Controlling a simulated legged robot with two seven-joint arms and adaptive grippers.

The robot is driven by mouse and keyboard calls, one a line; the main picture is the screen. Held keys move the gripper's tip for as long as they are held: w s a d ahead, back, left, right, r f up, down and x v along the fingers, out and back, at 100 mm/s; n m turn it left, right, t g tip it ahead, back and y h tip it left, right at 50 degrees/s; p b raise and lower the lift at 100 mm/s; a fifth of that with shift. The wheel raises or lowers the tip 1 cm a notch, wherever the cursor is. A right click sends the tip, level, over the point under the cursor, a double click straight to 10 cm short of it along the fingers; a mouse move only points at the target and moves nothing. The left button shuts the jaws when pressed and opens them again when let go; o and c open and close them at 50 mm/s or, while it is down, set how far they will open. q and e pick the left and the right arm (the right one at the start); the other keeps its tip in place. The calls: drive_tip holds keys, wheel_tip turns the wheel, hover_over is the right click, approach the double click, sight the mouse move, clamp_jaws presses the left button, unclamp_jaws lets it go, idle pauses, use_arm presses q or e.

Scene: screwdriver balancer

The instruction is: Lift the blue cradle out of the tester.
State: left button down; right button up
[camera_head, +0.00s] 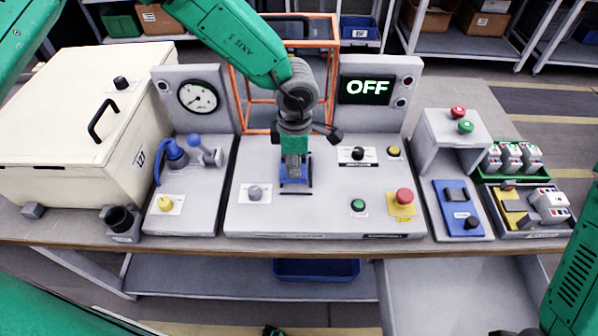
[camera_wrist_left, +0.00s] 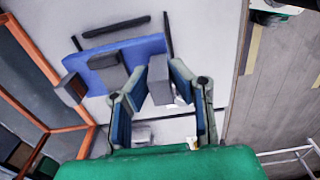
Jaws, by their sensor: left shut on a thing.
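The blue cradle (camera_head: 296,183) is at the middle of the grey tester (camera_head: 320,210) in the head view. In the left wrist view the cradle (camera_wrist_left: 125,60) shows as a blue plate with grey blocks. My left gripper (camera_head: 295,176) points down over it, hiding much of it. In the left wrist view the left gripper's two fingers (camera_wrist_left: 160,95) stand on either side of a grey upright part at the cradle and are shut on it. I cannot tell whether the cradle is clear of the tester surface. My right gripper is not in view.
The tester carries an OFF display (camera_head: 367,90), a red stop button (camera_head: 404,196) and a green button (camera_head: 358,205). An orange frame (camera_head: 240,100) stands behind. A cream lidded box (camera_head: 60,130) is at left. A green tray (camera_head: 487,178) of parts is at right.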

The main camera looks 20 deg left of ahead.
use_arm(q)
wheel_tip(320, 180, up, 6)
drive_tip(key=shift+a+r, duration=0.15)
drive_tip(key=shift+r, duration=0.05)
wheel_tip(320, 180, up, 16)
drive_tip(key=p, duration=0.6)
drive_tip(key=shift+d+r, duration=0.2)
drive_tip(key=shift+r, duration=0.05)
idle(0.4)
